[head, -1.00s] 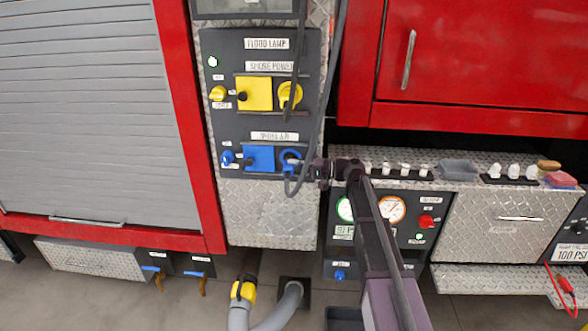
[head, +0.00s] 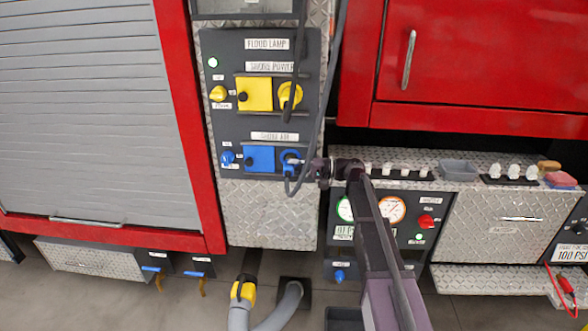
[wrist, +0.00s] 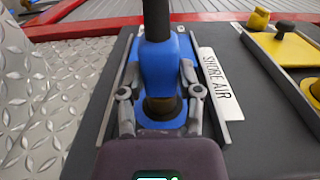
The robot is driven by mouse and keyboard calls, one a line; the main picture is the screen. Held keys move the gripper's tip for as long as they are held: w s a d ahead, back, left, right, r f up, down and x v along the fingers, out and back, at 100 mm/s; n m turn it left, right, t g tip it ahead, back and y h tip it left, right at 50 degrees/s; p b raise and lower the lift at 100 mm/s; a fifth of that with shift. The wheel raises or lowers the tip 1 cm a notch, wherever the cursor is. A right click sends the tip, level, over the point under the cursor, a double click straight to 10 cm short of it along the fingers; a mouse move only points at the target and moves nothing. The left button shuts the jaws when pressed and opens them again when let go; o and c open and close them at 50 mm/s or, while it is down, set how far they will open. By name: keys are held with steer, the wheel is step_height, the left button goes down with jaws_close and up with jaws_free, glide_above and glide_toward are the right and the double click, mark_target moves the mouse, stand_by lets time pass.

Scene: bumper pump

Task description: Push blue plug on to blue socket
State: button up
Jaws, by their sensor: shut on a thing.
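The blue plug (wrist: 160,65) has a dark cable coming out of it and sits between my fingers in the wrist view. My gripper (wrist: 158,78) is shut on it, one finger on each side. In the head view, my gripper (head: 308,166) reaches in from the right to the blue socket (head: 290,158) on the SHORE AIR row. The plug is at the socket's face and largely covers it; I cannot tell how deep it is seated.
The dark panel (head: 222,120) also holds a blue square cover (head: 260,158), a blue knob (head: 227,158) and a yellow cover (head: 254,94) with a yellow plug (head: 290,95) above. Dark cables hang down the panel's right side. A diamond-plate ledge (head: 440,180) lies to the right.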

steer(key=shift+w, duration=0.2)
steer(key=o, duration=1.2)
steer(key=shift+c, duration=0.2)
steer(key=shift+d, duration=0.1)
steer(key=d, duration=1.2)
steer(key=shift+s, duration=0.2)
steer(key=shift+a, duration=0.1)
